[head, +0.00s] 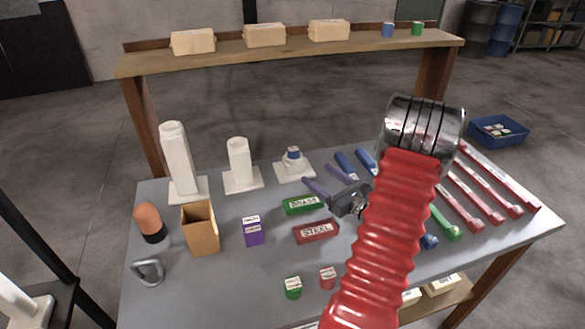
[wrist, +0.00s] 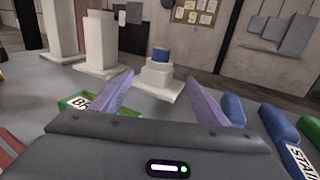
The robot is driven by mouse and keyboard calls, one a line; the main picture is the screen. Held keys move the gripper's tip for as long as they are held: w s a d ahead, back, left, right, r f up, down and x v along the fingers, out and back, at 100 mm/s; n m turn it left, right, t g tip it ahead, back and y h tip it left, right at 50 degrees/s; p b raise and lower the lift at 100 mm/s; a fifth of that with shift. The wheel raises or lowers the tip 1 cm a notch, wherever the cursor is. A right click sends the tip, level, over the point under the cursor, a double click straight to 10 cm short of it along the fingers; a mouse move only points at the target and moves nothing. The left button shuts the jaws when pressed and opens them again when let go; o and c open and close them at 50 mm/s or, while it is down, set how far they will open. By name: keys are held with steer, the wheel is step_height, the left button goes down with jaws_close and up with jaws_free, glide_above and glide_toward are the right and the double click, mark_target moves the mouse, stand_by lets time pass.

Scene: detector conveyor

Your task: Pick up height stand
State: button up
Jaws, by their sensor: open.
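Three white height stands stand on the grey table: a tall one (head: 178,160), a medium one (head: 240,165) and a short one (head: 295,167). A small blue cylinder (head: 293,153) sits on top of the short stand. My gripper (head: 317,174) is open and empty, low over the table in front of the short stand. In the wrist view, the short stand (wrist: 159,73) with the blue cylinder (wrist: 161,54) shows beyond and between my purple fingers, apart from them. The medium stand (wrist: 100,42) and tall stand (wrist: 60,28) are to its left.
The green BRASS block (head: 303,205) and red STEEL block (head: 316,231) lie close to my gripper. A purple box (head: 252,231) and an open cardboard box (head: 201,229) stand at the left. Blue bars (head: 346,165) lie right of the short stand. A shelf (head: 290,45) spans the back.

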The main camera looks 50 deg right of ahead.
mark_target(299, 161)
steer(key=shift+w, duration=0.1)
steer(key=w, duration=0.5)
steer(key=w+d, duration=0.1)
steer(key=w, duration=0.2)
steer(key=shift+w+d, duration=0.15)
steer(key=shift+w, duration=1.25)
steer(key=shift+w+d, duration=0.1)
steer(key=shift+w, duration=1.3)
steer(key=shift+c, duration=0.6)
steer(key=c, duration=1.2)
